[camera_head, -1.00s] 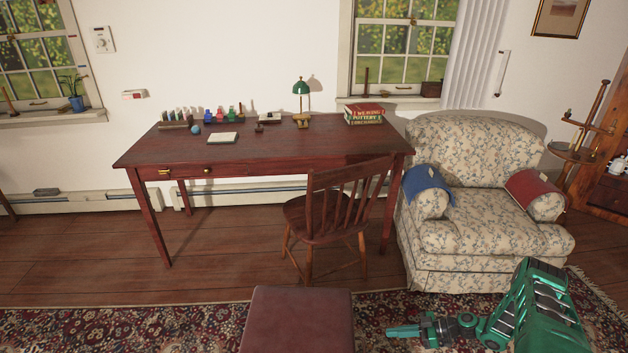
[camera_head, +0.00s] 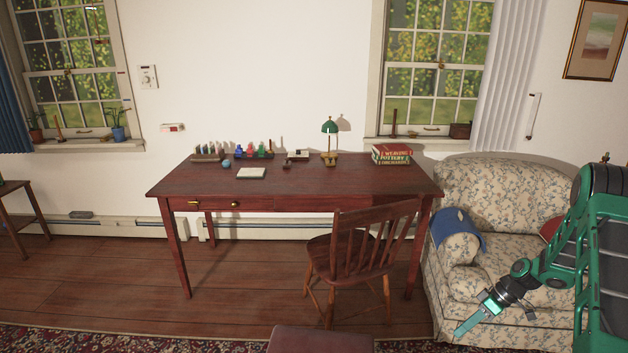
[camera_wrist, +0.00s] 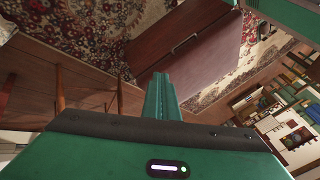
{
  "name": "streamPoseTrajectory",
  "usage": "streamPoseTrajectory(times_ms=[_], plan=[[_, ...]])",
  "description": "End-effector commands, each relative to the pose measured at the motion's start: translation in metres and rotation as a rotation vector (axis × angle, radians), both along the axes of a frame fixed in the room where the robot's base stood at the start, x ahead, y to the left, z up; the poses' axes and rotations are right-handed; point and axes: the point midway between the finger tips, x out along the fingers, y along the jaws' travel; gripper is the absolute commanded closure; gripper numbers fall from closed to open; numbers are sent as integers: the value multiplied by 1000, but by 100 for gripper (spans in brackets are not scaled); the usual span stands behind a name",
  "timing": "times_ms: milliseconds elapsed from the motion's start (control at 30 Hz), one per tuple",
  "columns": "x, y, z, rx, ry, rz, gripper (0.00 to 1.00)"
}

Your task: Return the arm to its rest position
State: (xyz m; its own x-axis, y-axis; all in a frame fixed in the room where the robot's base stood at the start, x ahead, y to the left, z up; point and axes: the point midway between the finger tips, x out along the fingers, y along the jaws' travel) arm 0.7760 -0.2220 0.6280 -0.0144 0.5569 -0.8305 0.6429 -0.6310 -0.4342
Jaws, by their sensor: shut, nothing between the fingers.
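My gripper (camera_head: 469,326) is at the lower right of the head view, in front of the flowered armchair (camera_head: 478,190). Its fingers are together with nothing between them and point down and to the left. My green arm comes in from the right edge and hides part of the armchair.
A red-brown desk (camera_head: 290,183) with a lamp, bottles and books stands against the wall. A wooden chair (camera_head: 365,250) stands at its front. Bare floor (camera_head: 90,280) lies to the left.

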Motion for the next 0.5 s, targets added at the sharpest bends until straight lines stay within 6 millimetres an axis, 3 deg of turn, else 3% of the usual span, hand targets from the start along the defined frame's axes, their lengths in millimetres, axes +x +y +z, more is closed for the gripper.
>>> streamPoseTrajectory(times_ms=[100,500], plan=[[-6,-4,43,-73,45,-50,100],[-57,-7,169,-289,178,-283,100]])
